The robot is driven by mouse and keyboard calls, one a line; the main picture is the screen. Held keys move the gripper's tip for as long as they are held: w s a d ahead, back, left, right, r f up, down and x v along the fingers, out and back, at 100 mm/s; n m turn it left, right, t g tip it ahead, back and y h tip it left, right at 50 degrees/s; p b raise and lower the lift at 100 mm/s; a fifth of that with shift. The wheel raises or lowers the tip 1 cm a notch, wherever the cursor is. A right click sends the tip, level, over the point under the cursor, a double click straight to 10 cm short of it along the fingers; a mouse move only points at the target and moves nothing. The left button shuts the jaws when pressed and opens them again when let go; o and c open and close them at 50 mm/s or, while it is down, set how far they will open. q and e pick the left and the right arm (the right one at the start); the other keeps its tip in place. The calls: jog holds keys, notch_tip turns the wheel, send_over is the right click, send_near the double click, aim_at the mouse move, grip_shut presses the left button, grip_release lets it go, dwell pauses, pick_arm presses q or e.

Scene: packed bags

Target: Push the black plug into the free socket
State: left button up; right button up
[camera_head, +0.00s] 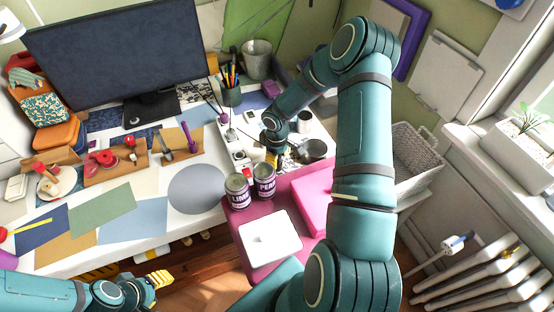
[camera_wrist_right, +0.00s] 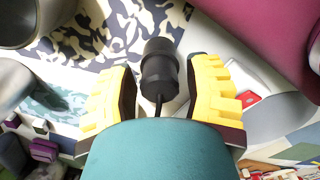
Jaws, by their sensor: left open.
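The black plug (camera_wrist_right: 160,72) lies between the two yellow fingers of my right gripper (camera_wrist_right: 162,82), with its thin dark cord running toward the camera. A gap shows on both sides of the plug, so the fingers are open around it. In the head view my right gripper (camera_head: 272,158) is low over the desk, just right of the white power strip (camera_head: 236,140). A red switch (camera_wrist_right: 248,98) shows beside the right finger in the wrist view. The free socket cannot be made out. My left gripper (camera_head: 158,279) is open and empty, low in front of the desk.
Two paint cans (camera_head: 237,188) stand on a pink surface (camera_head: 238,225) in front of my right gripper. A dark pan (camera_head: 314,149) and a cup (camera_head: 304,121) are right of it. A pencil holder (camera_head: 231,95) stands behind. The desk's left front holds flat paper sheets (camera_head: 104,207).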

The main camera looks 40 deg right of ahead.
jog(key=c, duration=0.6)
